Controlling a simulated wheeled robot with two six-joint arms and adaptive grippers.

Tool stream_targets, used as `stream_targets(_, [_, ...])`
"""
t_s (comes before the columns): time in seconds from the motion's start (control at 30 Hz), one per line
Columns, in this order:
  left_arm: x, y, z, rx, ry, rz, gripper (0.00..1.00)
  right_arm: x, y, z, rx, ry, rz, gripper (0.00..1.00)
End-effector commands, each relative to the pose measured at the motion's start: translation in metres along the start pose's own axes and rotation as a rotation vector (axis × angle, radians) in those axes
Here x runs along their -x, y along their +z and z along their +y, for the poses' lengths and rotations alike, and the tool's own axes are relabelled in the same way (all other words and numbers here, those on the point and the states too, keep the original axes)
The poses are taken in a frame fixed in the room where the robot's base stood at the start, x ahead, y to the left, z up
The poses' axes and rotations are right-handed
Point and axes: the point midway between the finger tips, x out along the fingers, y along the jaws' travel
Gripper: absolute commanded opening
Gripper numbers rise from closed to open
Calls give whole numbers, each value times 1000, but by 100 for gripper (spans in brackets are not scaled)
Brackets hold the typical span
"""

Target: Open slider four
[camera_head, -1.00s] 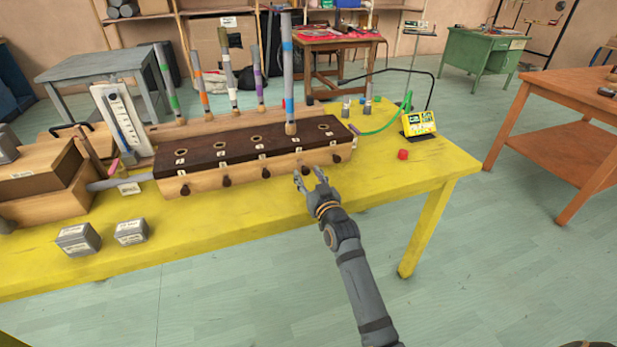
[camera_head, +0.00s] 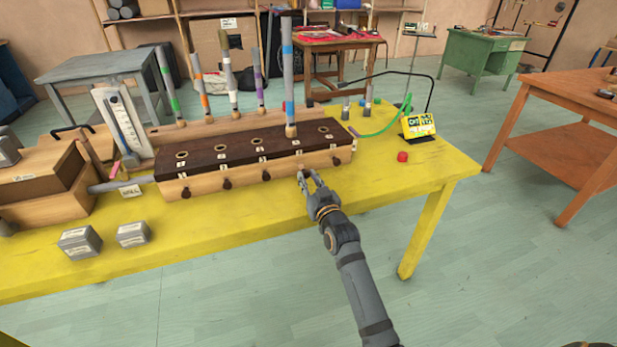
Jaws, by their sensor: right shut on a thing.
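A wooden wind chest (camera_head: 210,182) with a dark top board (camera_head: 225,153) stands on the yellow table. The board has a row of round holes; a tall grey pipe with a blue band (camera_head: 289,90) stands upright in the fourth from the left. Small dark slider knobs line the front face, such as the third knob (camera_head: 266,175). My right gripper (camera_head: 303,175) is at the front face, shut on the fourth slider's knob. Its fingers mostly hide that knob, so how far the slider is out cannot be told. My left gripper is not in view.
Several banded pipes (camera_head: 199,85) stand behind the chest. A white gauge (camera_head: 122,122) and a wooden bellows box (camera_head: 45,180) are at left. Grey weights (camera_head: 80,241) lie in front. The table's front right (camera_head: 390,185) is clear.

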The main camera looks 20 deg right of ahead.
Motion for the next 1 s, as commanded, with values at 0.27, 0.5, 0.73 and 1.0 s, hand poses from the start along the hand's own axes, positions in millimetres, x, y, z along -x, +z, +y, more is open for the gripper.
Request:
stream_targets(0.27, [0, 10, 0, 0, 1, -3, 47, 2, 0, 0, 1, -1, -1, 0])
stream_targets(0.5, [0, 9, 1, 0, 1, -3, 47, 2, 0, 0, 1, 0, -1, 42])
stream_targets(0.73, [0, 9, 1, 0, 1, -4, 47, 2, 0, 0, 0, -1, -2, 45])
stream_targets(1.0, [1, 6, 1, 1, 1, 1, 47, 29, 2, 0, 0, 0, -4, 45])
